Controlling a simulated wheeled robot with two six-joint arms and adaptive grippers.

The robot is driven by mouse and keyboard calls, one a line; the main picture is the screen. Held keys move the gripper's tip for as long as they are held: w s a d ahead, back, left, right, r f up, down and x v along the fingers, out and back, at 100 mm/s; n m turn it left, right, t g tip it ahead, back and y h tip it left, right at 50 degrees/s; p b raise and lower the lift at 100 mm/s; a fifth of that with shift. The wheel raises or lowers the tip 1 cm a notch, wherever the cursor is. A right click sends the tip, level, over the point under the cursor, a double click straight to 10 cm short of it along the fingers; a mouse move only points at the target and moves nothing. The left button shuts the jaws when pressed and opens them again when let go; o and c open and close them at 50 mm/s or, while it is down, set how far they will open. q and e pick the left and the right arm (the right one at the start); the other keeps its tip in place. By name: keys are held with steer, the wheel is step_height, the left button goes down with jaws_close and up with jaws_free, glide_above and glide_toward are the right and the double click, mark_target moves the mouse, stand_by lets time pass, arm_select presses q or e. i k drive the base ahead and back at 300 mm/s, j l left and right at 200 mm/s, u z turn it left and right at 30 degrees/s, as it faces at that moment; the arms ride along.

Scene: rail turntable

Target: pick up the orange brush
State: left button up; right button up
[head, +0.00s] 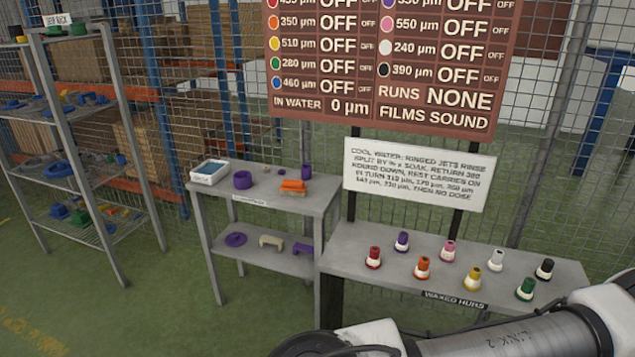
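The orange brush (293,186) appears to be the small orange block with a paler tan underside on the top of the left grey table (322,194). It lies near the table's right part, just left of a purple upright cylinder (306,172). Nothing holds it. Neither of my grippers shows in the head view. Only links of one of my arms show along the bottom right, well apart from the brush.
A white tray (209,180) and a purple ring (242,180) share the tabletop. A right table (350,262) holds several coloured nozzle-like pieces. A white sign (418,174) and brown board (395,118) stand behind. A wire shelf (92,175) stands left; green floor (150,300) is clear.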

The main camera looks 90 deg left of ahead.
mark_target(290, 188)
steer(key=u, duration=2.9)
steer(key=i+j, duration=0.15)
steer(key=j+z, duration=0.05)
steer(key=j, duration=0.05)
